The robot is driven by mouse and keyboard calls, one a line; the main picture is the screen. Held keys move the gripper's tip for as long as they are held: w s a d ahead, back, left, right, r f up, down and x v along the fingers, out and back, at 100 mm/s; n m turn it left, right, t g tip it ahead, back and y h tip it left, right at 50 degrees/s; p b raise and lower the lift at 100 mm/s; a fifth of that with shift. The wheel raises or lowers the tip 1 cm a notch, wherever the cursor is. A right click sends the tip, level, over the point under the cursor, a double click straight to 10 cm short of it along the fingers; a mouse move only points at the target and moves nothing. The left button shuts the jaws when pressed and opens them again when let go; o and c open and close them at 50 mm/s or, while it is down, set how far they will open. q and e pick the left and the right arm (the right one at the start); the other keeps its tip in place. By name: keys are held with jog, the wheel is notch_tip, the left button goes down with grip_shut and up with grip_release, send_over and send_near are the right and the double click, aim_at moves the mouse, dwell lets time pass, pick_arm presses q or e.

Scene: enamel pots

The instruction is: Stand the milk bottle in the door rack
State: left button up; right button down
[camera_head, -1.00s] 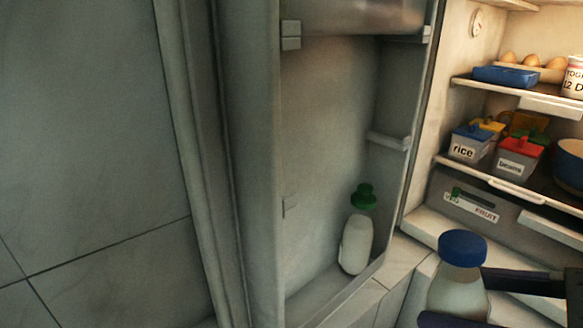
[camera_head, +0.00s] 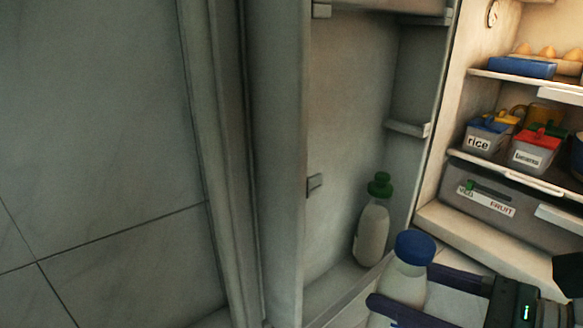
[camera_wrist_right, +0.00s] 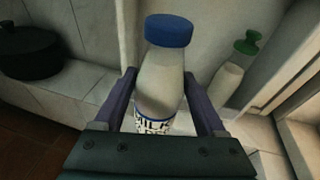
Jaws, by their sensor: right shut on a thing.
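The milk bottle (camera_head: 409,272) is white with a blue cap and stands roughly upright, tilted a little in the head view. My right gripper (camera_head: 385,285) is shut on its body, one finger on each side. In the right wrist view the bottle (camera_wrist_right: 162,75) sits between the fingers (camera_wrist_right: 165,105), with a printed label low on it. The door rack (camera_head: 345,290) is the low shelf of the open fridge door, left of and beyond the held bottle. My left gripper is not in view.
A green-capped bottle (camera_head: 371,228) stands in the rack's right end; it also shows in the wrist view (camera_wrist_right: 228,80). The rack's left part looks free. Fridge shelves with boxes (camera_head: 535,150) and a fruit drawer (camera_head: 500,205) are at right. A dark pot (camera_wrist_right: 30,52) sits on a tiled ledge.

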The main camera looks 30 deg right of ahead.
jog(key=shift+w+r, duration=0.1)
jog(key=shift+w, duration=0.05)
jog(key=shift+w+a, duration=0.9)
jog(key=shift+w, duration=4.95)
jog(key=shift+f+b, duration=2.15)
jog(key=shift+b, duration=0.35)
jog(key=shift+c, duration=0.3)
grip_release()
jog(key=shift+o, duration=0.3)
